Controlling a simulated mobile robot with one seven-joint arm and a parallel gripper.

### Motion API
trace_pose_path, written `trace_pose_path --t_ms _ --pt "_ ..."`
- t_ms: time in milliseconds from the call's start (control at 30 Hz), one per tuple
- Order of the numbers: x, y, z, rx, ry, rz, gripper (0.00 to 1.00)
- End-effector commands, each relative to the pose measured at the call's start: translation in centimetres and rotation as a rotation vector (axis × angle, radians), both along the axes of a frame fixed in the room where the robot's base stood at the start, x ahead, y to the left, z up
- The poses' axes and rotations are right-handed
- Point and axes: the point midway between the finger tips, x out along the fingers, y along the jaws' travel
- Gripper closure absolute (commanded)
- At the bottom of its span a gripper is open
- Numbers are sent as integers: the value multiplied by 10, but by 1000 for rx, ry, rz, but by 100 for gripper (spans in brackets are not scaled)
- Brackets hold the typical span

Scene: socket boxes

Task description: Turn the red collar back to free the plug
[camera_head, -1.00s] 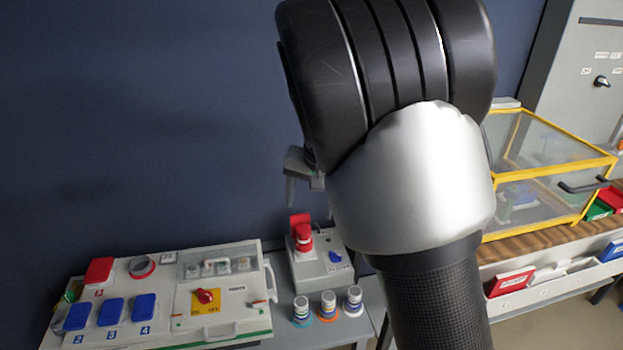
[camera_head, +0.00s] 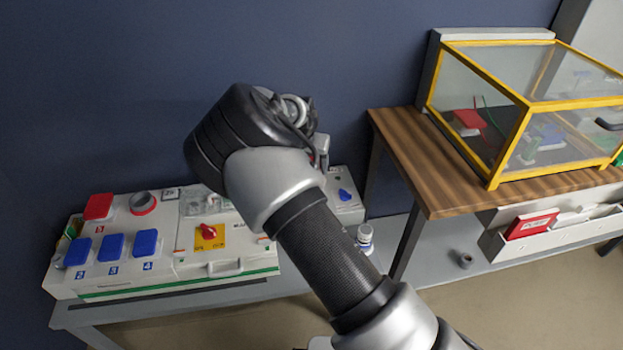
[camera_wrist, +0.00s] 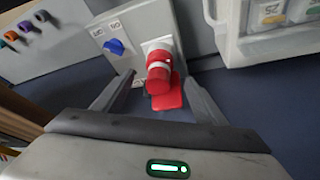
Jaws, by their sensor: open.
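My gripper (camera_wrist: 160,78) is open, with one finger on each side of the red plug. Gaps show on both sides, and I cannot tell how deep the fingers reach. In the head view my arm hides the plug and most of the socket box (camera_head: 347,213). A blue switch (camera_wrist: 115,46) sits on the box beside the plug; it also shows in the head view (camera_head: 345,195).
A large socket panel (camera_head: 160,260) with blue and red lids and a red rotary switch (camera_head: 208,231) stands left of the socket box. A yellow-framed clear case (camera_head: 513,150) stands on a wooden table (camera_head: 410,165) at right. Several coloured connectors (camera_wrist: 24,26) stand near the box.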

Motion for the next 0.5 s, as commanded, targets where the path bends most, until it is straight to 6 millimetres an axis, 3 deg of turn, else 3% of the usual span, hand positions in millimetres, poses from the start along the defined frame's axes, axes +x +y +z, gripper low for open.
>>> trace_pose_path --t_ms 33,200,500 --pt "4 -2 -14 -4 2 0 35" --pt "17 -4 -45 -3 2 1 35" --pt "29 -6 -73 -1 1 1 35"
